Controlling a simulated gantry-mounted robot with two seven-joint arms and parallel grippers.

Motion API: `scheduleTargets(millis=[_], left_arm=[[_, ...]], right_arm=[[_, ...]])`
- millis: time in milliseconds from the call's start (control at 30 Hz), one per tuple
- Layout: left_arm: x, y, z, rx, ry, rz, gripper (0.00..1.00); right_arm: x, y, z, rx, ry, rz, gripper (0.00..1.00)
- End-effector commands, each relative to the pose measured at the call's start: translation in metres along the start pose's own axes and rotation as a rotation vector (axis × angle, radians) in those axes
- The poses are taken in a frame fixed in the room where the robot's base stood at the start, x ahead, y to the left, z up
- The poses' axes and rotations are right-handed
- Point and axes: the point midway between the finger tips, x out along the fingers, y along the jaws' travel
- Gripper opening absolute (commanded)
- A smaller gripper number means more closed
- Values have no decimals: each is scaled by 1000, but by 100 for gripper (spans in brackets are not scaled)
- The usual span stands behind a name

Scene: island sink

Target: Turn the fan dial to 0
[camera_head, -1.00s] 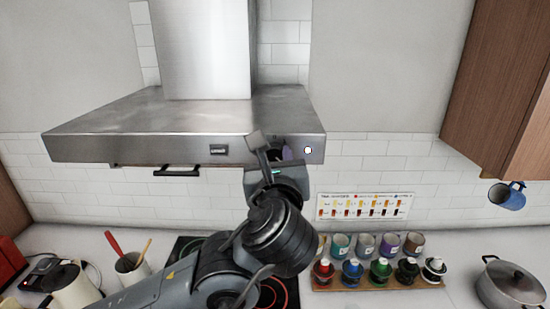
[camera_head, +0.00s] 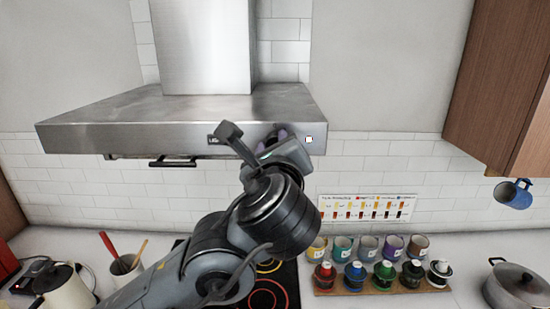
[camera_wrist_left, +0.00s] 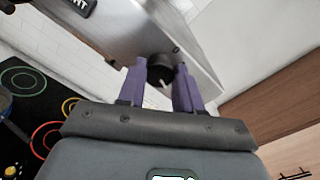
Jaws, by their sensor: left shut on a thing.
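The fan dial (camera_wrist_left: 159,70) is a round black knob with a pale mark, on the front face of the steel range hood (camera_head: 100,115). In the left wrist view, the two purple fingers of my left gripper (camera_wrist_left: 160,73) stand on either side of the dial and hold it. In the head view, my left gripper (camera_head: 278,137) is at the right part of the hood's front, and its wrist hides most of the dial. The number the dial points to cannot be read. My right gripper is not in view.
A small lit square (camera_head: 309,139) sits on the hood front, right of my gripper. A black handle bar (camera_head: 172,162) is below the hood. The cooktop (camera_head: 265,295) lies beneath my arm. A rack of colored jars (camera_head: 380,290) and a pot (camera_head: 515,285) stand on the counter.

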Motion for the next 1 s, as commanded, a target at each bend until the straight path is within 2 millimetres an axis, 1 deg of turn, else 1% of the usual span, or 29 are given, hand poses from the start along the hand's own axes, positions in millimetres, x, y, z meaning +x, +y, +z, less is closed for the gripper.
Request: scheduleTargets(millis=[33, 200, 1000], left_arm=[[0, 2, -3, -46, 2, 0, 4], [0, 2, -3, -208, 9, 1, 4], [0, 3, -2, -968, 39, 5, 4]], right_arm=[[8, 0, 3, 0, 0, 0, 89], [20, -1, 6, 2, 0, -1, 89], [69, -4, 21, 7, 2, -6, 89]])
